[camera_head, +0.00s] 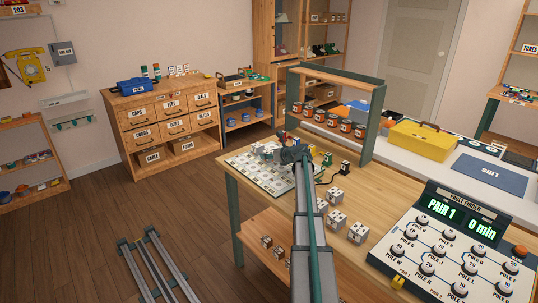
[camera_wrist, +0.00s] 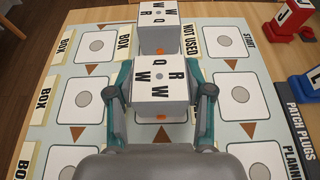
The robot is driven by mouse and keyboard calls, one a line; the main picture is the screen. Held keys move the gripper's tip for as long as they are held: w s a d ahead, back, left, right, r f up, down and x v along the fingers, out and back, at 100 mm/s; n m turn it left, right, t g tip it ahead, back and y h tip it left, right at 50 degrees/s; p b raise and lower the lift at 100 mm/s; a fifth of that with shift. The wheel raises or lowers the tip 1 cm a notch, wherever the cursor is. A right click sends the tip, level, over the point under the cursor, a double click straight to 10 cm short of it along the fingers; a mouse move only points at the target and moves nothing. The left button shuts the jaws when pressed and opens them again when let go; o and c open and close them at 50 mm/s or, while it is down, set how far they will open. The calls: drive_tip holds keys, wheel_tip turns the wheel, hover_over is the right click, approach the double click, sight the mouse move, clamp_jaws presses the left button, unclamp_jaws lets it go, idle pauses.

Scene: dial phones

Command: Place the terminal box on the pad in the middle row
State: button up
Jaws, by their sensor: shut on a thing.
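A white terminal box (camera_wrist: 160,80) with black letters and an orange mark on its near side is between the teal fingers of my gripper (camera_wrist: 159,92) in the wrist view. The fingers are shut on its left and right sides. A white pad (camera_wrist: 150,134) shows just below its near edge; whether the box touches the board is unclear. A second similar box (camera_wrist: 157,34) stands just beyond it. The board (camera_head: 270,185) with its pads lies on the wooden table in the head view, where my arm and gripper (camera_head: 291,155) hide part of it.
More terminal boxes (camera_head: 336,220) stand on the table right of my arm. Red and blue plugs (camera_wrist: 292,16) stand right of the board. The fault finder (camera_head: 455,240) occupies the table's right. A shelf with jars (camera_head: 333,122) rises behind. Empty pads (camera_wrist: 83,99) flank the held box.

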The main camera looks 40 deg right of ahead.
drive_tip(key=o, duration=1.2)
drive_tip(key=shift+r, duration=0.1)
drive_tip(key=shift+s+r, duration=0.1)
drive_tip(key=shift+s, duration=0.05)
drive_tip(key=v, duration=1.1)
drive_tip(key=shift+s+r+b, duration=0.1)
drive_tip(key=shift+s+b, duration=0.2)
drive_tip(key=shift+s, duration=0.05)
